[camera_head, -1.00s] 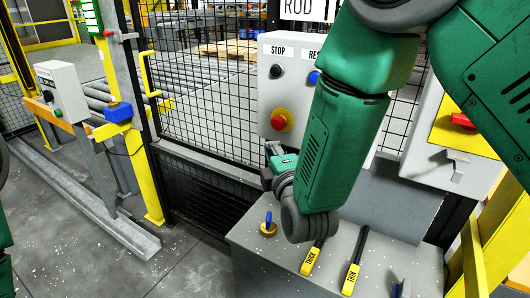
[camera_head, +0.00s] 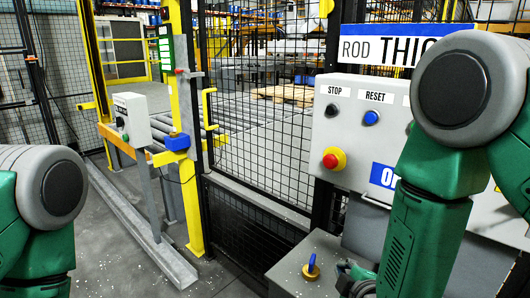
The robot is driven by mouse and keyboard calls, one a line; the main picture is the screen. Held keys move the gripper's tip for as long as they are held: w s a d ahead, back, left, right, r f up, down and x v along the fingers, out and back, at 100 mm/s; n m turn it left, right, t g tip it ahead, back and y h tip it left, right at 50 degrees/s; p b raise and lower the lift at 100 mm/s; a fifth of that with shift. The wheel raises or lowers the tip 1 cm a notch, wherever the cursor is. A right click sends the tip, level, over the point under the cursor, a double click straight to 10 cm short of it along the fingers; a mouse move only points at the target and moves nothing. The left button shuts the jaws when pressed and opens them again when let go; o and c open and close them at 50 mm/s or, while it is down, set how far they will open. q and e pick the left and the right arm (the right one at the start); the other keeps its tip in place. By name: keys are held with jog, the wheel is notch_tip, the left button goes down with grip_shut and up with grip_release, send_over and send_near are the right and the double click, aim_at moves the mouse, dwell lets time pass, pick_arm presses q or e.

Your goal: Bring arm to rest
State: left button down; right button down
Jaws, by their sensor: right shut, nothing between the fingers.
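My right arm comes down from the right, green with grey joints. My right gripper (camera_head: 346,270) shows small and dark at the bottom, partly cut off by the frame edge, just right of a blue-and-yellow key switch (camera_head: 311,266) on a grey console (camera_head: 291,275). It is shut and holds nothing. I cannot tell whether it touches the console. My left arm shows at the left edge as a green link with a grey joint; its gripper is out of the picture.
Behind the right arm is a grey control panel (camera_head: 337,108) with a STOP button, a blue RESET button (camera_head: 371,117) and a red emergency button (camera_head: 333,159). A black mesh fence (camera_head: 262,150) and yellow posts (camera_head: 190,205) stand left of it.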

jog(key=s+d+f+m+g+b, duration=0.2)
jog(key=s+d+f+m+g, duration=0.1)
jog(key=s+f, duration=0.45)
jog(key=s+d+f+m+g+b, duration=0.1)
jog(key=s+d+f+m+g, duration=0.2)
jog(key=s+f, duration=0.45)
jog(key=s+d+f+m+g+b, duration=0.1)
jog(key=s+f+m+g, duration=0.2)
jog(key=s+f, duration=0.2)
jog(key=s+d+f+m+g+b, duration=0.2)
jog(key=s+f, duration=0.4)
jog(key=s, duration=0.5)
jog(key=shift+s+m+g+b, duration=0.35)
jog(key=shift+m+g, duration=0.35)
jog(key=shift+m, duration=0.2)
jog(key=shift+d, duration=0.25)
jog(key=shift+w+a, duration=0.15)
jog(key=shift+a, duration=0.1)
